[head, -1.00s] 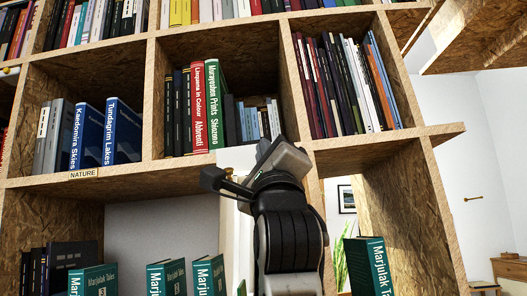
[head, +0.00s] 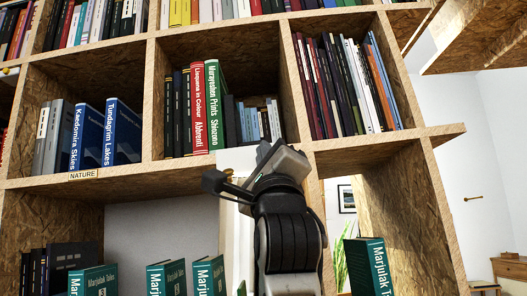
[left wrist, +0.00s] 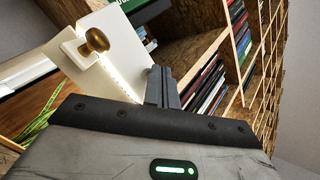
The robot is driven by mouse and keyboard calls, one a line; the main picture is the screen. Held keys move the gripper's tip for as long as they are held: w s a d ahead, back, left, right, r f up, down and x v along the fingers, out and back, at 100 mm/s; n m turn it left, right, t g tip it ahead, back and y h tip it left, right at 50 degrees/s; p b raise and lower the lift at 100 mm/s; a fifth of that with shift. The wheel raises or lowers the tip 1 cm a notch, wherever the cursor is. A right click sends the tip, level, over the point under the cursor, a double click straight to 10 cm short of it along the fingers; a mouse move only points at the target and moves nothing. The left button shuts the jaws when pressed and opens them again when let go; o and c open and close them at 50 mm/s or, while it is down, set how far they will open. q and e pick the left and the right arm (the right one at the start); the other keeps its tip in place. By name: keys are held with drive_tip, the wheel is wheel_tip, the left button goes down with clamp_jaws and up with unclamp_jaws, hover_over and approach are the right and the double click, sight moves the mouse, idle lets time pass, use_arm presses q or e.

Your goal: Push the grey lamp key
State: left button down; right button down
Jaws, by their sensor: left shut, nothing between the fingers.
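My left gripper (head: 268,152) is in front of the shelf upright in the middle of the head view, at the height of a shelf board. In the left wrist view its fingers (left wrist: 162,86) are shut with nothing between them. The white panel (head: 238,158) also shows in the head view, partly hidden behind my gripper. I cannot make out a grey lamp key in either view. My right gripper is not in view.
The OSB bookwall (head: 300,160) fills most of the head view. Its compartments hold many books, such as a green one (head: 213,105) just above my gripper and teal ones (head: 210,278) below. A white wall (head: 440,125) lies to the right.

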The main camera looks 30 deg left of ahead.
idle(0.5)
use_arm(q)
drive_tip(key=shift+s+d, duration=0.25)
drive_tip(key=shift+s, duration=0.15)
drive_tip(key=s+d, duration=0.2)
drive_tip(key=s, duration=0.1)
drive_tip(key=s+d, duration=0.1)
drive_tip(key=s, duration=0.1)
drive_tip(key=shift+b, duration=0.4)
idle(0.4)
